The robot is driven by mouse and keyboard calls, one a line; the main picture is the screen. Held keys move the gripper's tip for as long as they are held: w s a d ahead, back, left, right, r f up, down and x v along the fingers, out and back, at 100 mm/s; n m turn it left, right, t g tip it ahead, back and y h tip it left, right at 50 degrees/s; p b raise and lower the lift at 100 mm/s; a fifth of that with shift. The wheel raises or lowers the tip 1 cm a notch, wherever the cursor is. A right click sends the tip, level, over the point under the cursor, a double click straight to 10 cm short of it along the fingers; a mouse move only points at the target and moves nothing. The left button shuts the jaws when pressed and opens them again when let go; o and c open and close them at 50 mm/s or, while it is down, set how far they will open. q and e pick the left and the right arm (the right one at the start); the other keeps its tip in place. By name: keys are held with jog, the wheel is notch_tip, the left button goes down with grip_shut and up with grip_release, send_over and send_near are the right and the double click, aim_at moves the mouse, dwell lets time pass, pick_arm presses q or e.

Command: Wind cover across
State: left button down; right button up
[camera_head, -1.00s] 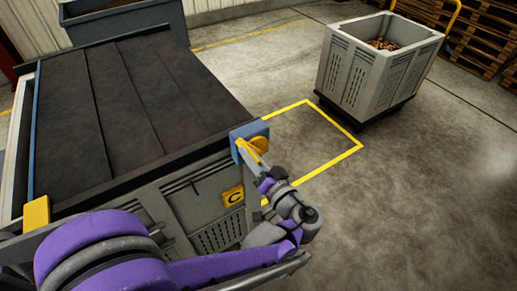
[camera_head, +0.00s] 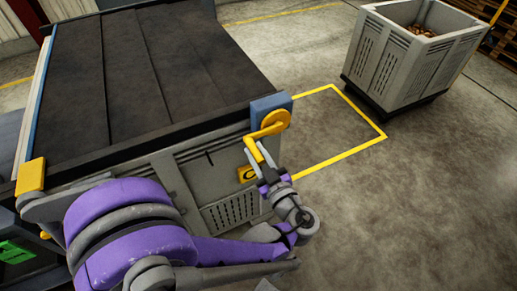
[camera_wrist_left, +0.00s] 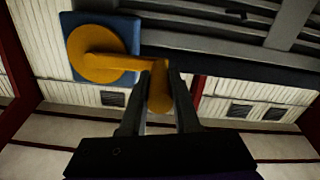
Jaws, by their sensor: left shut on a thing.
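A dark, panelled cover (camera_head: 150,70) lies across the top of a large grey box (camera_head: 190,180). A yellow crank (camera_head: 276,121) is mounted on a blue plate (camera_head: 268,103) at the box's near right corner. It also shows in the left wrist view (camera_wrist_left: 100,65), with its handle (camera_wrist_left: 159,90) between the fingers. My left gripper (camera_head: 259,152) is shut on the crank handle, just below and left of the hub. The handle's far end is partly hidden by the fingers. My right gripper is not in view.
A yellow-lined floor square (camera_head: 368,145) lies right of the box. A grey crate (camera_head: 395,65) holding potatoes stands beyond it, with wooden pallets (camera_head: 504,50) behind. A yellow block (camera_head: 31,175) sits at the box's near left corner. The floor at right is clear.

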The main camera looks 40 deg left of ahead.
pick_arm(q)
jog(key=f+n, duration=0.1)
jog(key=f+n+b, duration=0.2)
jog(key=shift+w+d+f+n, duration=0.1)
jog(key=shift+w+f+n, duration=0.2)
jog(key=shift+n, duration=0.1)
jog(key=w+d+f+n+b, duration=0.3)
jog(key=w+f, duration=0.3)
jog(key=w, duration=0.3)
jog(key=shift+d+n, duration=0.3)
jog(key=shift+n, duration=0.4)
jog(key=c, duration=0.7)
grip_release()
jog(key=shift+s, duration=0.1)
jog(key=shift+o, duration=0.2)
jog(key=shift+d, duration=0.1)
jog(key=v, duration=1)
jog(key=shift+d, duration=0.3)
